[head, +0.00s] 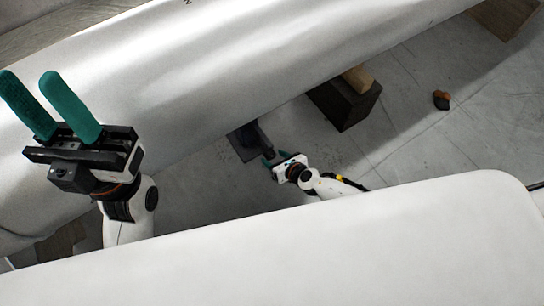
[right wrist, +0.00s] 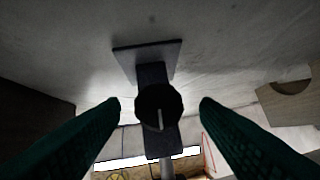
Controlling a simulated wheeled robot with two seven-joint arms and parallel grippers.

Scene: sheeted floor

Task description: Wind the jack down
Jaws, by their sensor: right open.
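The jack (head: 250,142) is a dark post with a flat plate, partly hidden under the large pale cylindrical body (head: 230,70). In the right wrist view its round black knob (right wrist: 158,107) with a pale mark faces me, and a square dark plate (right wrist: 147,58) lies above the knob. My right gripper (head: 273,159) is open beside the jack. In the right wrist view its teal fingers (right wrist: 160,106) stand either side of the knob, with a gap on both sides. My left gripper (head: 28,76) is raised, open and empty, in front of the pale body.
A dark block (head: 345,103) with a wooden piece (head: 357,77) on it stands near the pale body. An orange and dark object (head: 441,100) lies on the floor at right. Another block (head: 505,15) is at the top right.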

